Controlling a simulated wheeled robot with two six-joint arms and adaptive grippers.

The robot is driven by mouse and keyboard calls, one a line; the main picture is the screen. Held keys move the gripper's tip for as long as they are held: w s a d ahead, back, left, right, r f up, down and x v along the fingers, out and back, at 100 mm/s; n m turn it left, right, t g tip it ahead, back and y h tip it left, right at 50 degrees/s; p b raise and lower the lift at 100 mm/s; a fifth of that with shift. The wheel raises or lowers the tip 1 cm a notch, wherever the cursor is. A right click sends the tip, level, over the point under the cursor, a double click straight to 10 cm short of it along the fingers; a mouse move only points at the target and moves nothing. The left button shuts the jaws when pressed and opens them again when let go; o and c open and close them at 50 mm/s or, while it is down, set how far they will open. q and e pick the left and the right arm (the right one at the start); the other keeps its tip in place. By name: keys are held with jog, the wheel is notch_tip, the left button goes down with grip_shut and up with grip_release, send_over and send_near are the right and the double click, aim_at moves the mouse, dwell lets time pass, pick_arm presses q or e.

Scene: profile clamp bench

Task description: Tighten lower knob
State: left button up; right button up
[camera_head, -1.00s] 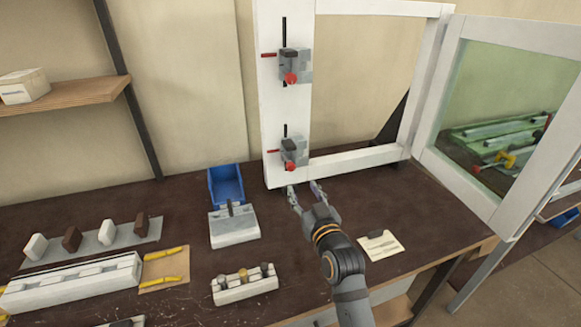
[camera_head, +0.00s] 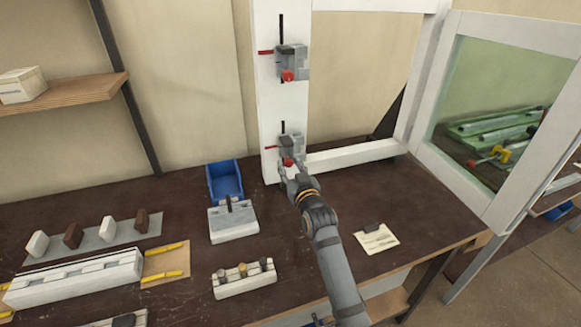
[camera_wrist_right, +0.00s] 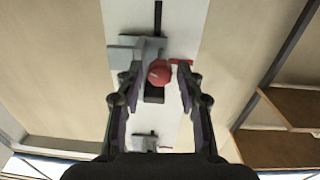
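The lower red knob (camera_head: 287,161) sits on the front of the lower grey clamp (camera_head: 291,146) on the white frame's left upright. My right gripper (camera_head: 295,171) is just in front of it, with the arm reaching up from the bench's front. In the right wrist view the lower knob (camera_wrist_right: 159,72) shows between the two dark fingers (camera_wrist_right: 158,80), with gaps on both sides. The fingers are open and hold nothing. The upper clamp (camera_head: 292,62) with its red knob (camera_head: 288,75) is higher on the same upright. My left gripper is not in view.
The white frame (camera_head: 270,110) stands at the back of the dark bench (camera_head: 400,200). A blue bin (camera_head: 226,180) and a grey block (camera_head: 232,222) are left of the arm. A paper note (camera_head: 376,239) lies to its right. A glazed panel (camera_head: 450,180) stands at right.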

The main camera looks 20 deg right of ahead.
grip_shut()
jog(key=shift+r+m+p, duration=0.15)
jog(key=shift+m+p, duration=0.85)
jog(key=shift+m, duration=0.1)
jog(key=m+p, duration=0.2)
jog(key=m, duration=0.1)
jog(key=m+p, duration=0.2)
jog(key=m, duration=0.2)
jog(key=shift+m+p, duration=0.3)
jog(key=shift+m, duration=0.1)
jog(key=shift+m+p, duration=0.8)
jog(key=shift+m, duration=0.5)
